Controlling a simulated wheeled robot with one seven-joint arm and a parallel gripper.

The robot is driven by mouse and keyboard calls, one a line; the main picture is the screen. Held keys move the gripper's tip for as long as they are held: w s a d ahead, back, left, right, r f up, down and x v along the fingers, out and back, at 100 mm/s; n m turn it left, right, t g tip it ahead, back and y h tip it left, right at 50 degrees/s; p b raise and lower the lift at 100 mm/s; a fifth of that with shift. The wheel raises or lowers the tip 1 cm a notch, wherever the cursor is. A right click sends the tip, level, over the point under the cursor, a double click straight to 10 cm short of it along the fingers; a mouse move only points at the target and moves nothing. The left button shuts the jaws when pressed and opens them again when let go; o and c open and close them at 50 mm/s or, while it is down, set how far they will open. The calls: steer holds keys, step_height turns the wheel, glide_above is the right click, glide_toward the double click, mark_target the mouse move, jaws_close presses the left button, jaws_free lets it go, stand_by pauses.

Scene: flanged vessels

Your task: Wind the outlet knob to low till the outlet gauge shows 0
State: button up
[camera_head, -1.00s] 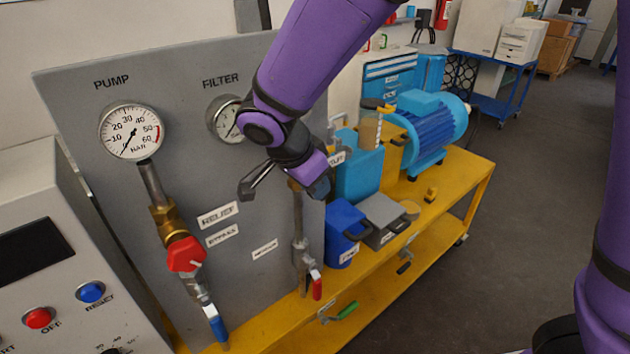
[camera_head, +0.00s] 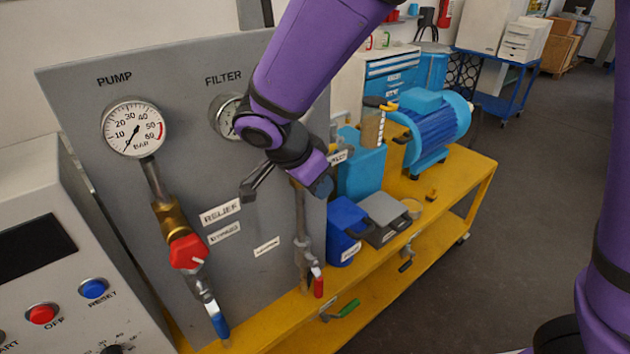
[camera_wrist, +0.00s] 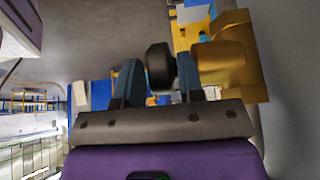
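In the wrist view a round black knob (camera_wrist: 160,67) sits between the two fingers of my gripper (camera_wrist: 158,82), with both fingers against its sides. A brass valve body (camera_wrist: 226,62) is just right of it. In the head view my gripper (camera_head: 290,187) is in front of the grey panel (camera_head: 95,195), below the FILTER gauge (camera_head: 222,115). That gauge is partly hidden by my arm. The knob is hidden in the head view. No outlet gauge can be made out; my arm covers that part of the panel.
The PUMP gauge (camera_head: 133,128) has its needle at the low end. Below it are a red knob (camera_head: 188,251) and a blue lever (camera_head: 218,323). A red-handled valve (camera_head: 318,284) hangs below my gripper. Blue containers and a motor (camera_head: 435,125) stand on the yellow bench (camera_head: 455,185).

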steer(key=v, duration=1)
steer(key=shift+r, duration=0.3)
steer(key=shift+s+a, duration=0.1)
steer(key=s+d+r+n+y, duration=0.1)
steer(key=s+d+r+n, duration=0.15)
steer(key=d, duration=0.55)
steer(key=s+d+r+n+y, duration=0.2)
steer(key=d+r, duration=0.1)
steer(key=d, duration=0.5)
steer(key=s+d+r+n+y, duration=0.1)
steer(key=s+d+r+n, duration=0.1)
steer(key=d, duration=0.7)
steer(key=s+d+n+t, duration=0.2)
steer(key=s+d+n, duration=0.2)
steer(key=s, duration=0.4)
steer(key=shift+d+n+y, duration=0.35)
steer(key=shift+d+y, duration=0.05)
steer(key=shift+d, duration=0.25)
